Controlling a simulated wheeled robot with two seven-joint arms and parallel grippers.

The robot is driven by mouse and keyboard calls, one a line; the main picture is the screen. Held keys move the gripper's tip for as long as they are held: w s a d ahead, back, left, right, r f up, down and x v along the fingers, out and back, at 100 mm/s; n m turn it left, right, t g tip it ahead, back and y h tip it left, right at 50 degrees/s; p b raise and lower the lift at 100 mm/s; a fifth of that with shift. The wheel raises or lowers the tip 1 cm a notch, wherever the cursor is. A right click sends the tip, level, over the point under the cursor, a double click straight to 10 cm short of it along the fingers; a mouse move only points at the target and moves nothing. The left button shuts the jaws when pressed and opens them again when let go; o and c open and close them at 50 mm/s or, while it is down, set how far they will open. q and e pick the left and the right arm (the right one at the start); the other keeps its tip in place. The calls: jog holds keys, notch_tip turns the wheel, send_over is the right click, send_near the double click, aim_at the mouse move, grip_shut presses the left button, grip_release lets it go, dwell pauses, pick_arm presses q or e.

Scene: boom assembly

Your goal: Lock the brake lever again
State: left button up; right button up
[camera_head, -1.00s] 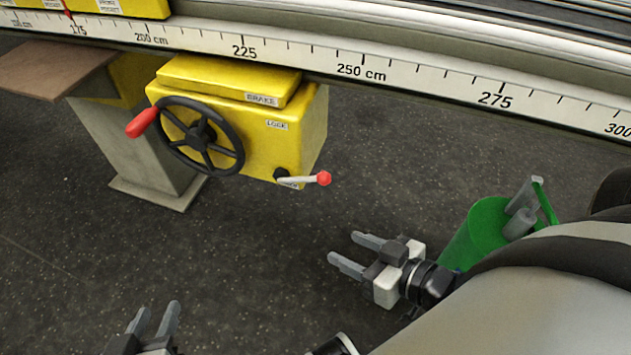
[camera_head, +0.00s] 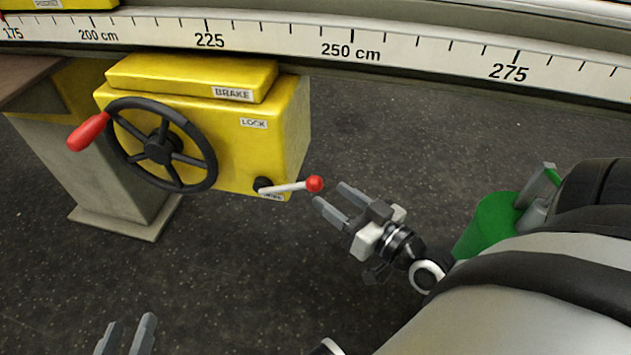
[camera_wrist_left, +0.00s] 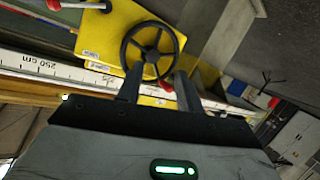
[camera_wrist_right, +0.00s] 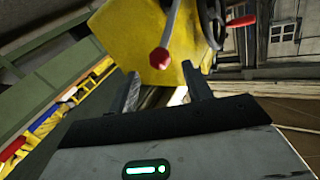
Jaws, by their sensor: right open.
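The brake lever (camera_head: 288,187), a white rod with a red ball knob (camera_head: 314,184), sticks out to the right from the lower front of the yellow brake box (camera_head: 292,120). It lies beside a lower label that it partly covers; the LOCK label (camera_head: 254,123) is above. My right gripper (camera_head: 331,199) is open and empty, just right of and below the knob, apart from it. In the right wrist view the knob (camera_wrist_right: 160,59) shows beyond the open fingers. My left gripper (camera_head: 124,335) is open and empty at the bottom left. The lever also shows in the left wrist view (camera_wrist_left: 88,5).
A black handwheel (camera_head: 161,146) with a red handle (camera_head: 88,131) is on the box's front, left of the lever. A scale beam (camera_head: 350,48) runs above. A grey pedestal (camera_head: 90,160) stands left. A green container (camera_head: 490,225) is at right. The floor below the box is clear.

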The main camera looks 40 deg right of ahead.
aim_at(321, 188)
jog(key=w, duration=0.5)
jog(key=shift+w+a, duration=0.4)
pick_arm(q)
jog(key=shift+d+r, duration=0.1)
